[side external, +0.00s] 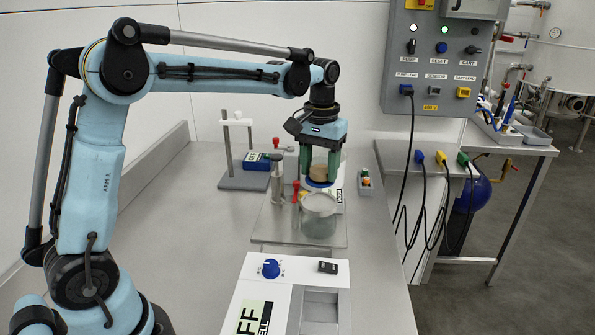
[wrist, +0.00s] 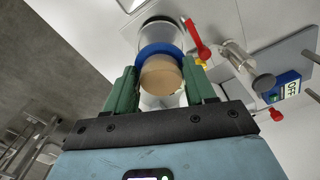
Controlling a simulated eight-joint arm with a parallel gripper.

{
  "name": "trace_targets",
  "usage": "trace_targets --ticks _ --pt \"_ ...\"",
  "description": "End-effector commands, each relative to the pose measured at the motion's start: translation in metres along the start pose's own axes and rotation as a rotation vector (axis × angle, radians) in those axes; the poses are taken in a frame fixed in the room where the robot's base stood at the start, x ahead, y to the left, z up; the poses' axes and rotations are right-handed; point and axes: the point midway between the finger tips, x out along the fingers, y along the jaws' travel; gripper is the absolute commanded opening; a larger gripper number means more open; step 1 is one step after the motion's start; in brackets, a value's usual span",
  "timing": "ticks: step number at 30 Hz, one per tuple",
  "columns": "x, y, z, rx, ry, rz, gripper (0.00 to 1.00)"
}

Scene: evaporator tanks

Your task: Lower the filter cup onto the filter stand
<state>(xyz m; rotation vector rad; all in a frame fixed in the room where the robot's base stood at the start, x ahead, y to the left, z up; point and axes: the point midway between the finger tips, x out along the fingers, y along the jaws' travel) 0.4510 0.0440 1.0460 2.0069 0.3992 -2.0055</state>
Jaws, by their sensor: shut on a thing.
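My gripper (side external: 321,172) points down over the bench, its green fingers shut on the filter cup (side external: 318,171), which looks tan and round. In the wrist view the cup (wrist: 160,77) sits between the fingers of my gripper (wrist: 162,85). A blue ring (wrist: 158,50) shows around the cup's far edge; I cannot tell whether it belongs to the cup or to what is below. A clear glass jar (side external: 319,219) stands just in front of the gripper on a grey plate. The fingers hide much of the cup, and I cannot clearly make out the filter stand or any contact.
A two-post stand with a white crossbar (side external: 237,121) is to the left. A red-handled valve (wrist: 197,38) is close to the fingers. A white instrument with a blue knob (side external: 270,268) stands in front. A control panel (side external: 437,60) hangs at right, with cables below. The left bench is clear.

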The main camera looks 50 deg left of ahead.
Motion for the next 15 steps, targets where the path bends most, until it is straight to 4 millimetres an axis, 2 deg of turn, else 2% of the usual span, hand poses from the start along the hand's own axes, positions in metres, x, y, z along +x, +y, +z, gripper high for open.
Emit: trace_targets --ticks 15 --pt "0.0030 0.0003 -0.0006 0.000 0.000 -0.001 0.24"
